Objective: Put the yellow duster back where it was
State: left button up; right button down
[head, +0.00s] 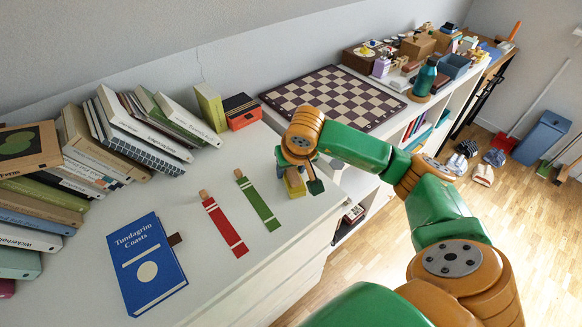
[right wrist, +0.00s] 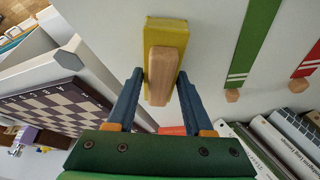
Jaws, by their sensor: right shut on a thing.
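The yellow duster (right wrist: 166,32) has a flat yellow head and a pale wooden handle. My right gripper (right wrist: 160,76) has its two blue fingers on either side of the handle and is shut on it. In the head view the duster (head: 295,184) shows partly below my right gripper (head: 308,172), near the right edge of the white cabinet top. I cannot tell whether it touches the surface. My left gripper is not in view.
A green strip (head: 258,204) and a red strip (head: 225,227) lie left of the duster, with a blue book (head: 148,265) further left. Books (head: 125,128) line the wall. A chessboard (head: 333,98) lies behind. Bare white top surrounds the strips.

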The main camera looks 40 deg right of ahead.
jog(key=shift+f+b, duration=0.25)
jog(key=shift+b, duration=0.05)
jog(key=shift+c, duration=1.4)
grip_release()
jog(key=shift+r, duration=0.1)
jog(key=shift+r+p, duration=0.35)
jog(key=shift+r, duration=0.05)
jog(key=v, duration=1.1)
jog(key=shift+s+r+p, duration=0.25)
jog(key=shift+p, duration=0.05)
jog(key=shift+a, duration=0.1)
